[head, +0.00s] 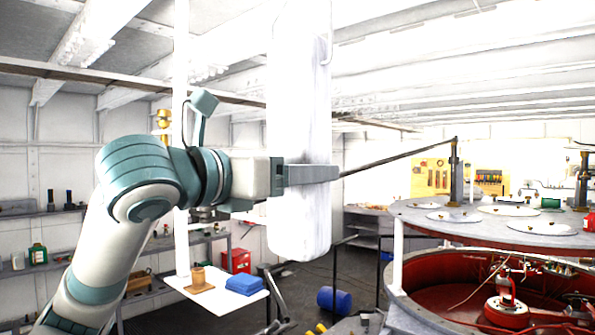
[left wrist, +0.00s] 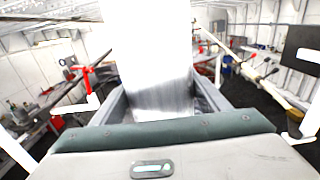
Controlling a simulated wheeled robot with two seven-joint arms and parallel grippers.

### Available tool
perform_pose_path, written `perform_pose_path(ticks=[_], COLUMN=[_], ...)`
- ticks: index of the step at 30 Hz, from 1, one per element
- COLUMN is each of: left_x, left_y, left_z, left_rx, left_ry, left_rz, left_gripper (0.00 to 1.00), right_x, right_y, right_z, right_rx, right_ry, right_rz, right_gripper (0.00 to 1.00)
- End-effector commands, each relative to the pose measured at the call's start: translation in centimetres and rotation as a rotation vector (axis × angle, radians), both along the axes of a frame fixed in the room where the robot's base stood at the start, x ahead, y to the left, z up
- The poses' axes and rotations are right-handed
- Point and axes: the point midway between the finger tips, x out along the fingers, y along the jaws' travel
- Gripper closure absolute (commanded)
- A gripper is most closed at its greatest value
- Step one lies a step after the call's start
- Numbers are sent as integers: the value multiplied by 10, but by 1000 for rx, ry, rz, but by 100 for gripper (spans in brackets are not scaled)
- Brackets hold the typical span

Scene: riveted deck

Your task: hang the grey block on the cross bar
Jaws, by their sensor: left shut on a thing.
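The grey block (head: 297,110) is a tall, pale slab with rounded lower edges, hanging upright in the middle of the head view. In the left wrist view the block (left wrist: 155,60) stands between the two fingers of the left gripper (left wrist: 160,100). A thin pale hook (head: 329,50) shows at the block's upper right edge. No cross bar can be picked out with certainty; a long dark bar (head: 60,74) runs under the ceiling behind the block. My right gripper is not in view.
A white vertical post (head: 181,130) rises left of the block. Behind stands a small white table (head: 215,302) with a blue item (head: 245,285). A large red tank (head: 410,270) with a grey lid (head: 480,222) fills the right. A thin rod (head: 400,157) slopes behind the block.

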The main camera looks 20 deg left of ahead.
Motion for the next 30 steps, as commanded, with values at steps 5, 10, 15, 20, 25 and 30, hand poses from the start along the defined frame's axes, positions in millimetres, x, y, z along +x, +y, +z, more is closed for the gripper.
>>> perform_pose_path(ticks=[5, 10, 15, 20, 25, 30], left_x=[0, 3, 9, 17, 27, 37], left_y=[0, -1, -4, -6, -10, -13], left_z=[2, 2, 2, 2, 2, 2], left_rx=[-3, -3, -4, -3, -4, -4], left_ry=[-4, -4, -4, -4, -4, -4], left_rz=[0, 0, -1, -1, -1, -1], left_gripper=[79, 79, 79, 79, 79, 79], right_x=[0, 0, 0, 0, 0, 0], right_y=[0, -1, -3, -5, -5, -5], right_z=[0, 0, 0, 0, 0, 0], right_rx=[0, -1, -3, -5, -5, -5], right_ry=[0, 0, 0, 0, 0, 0], right_rz=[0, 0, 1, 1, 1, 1], right_gripper=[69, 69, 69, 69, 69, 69])
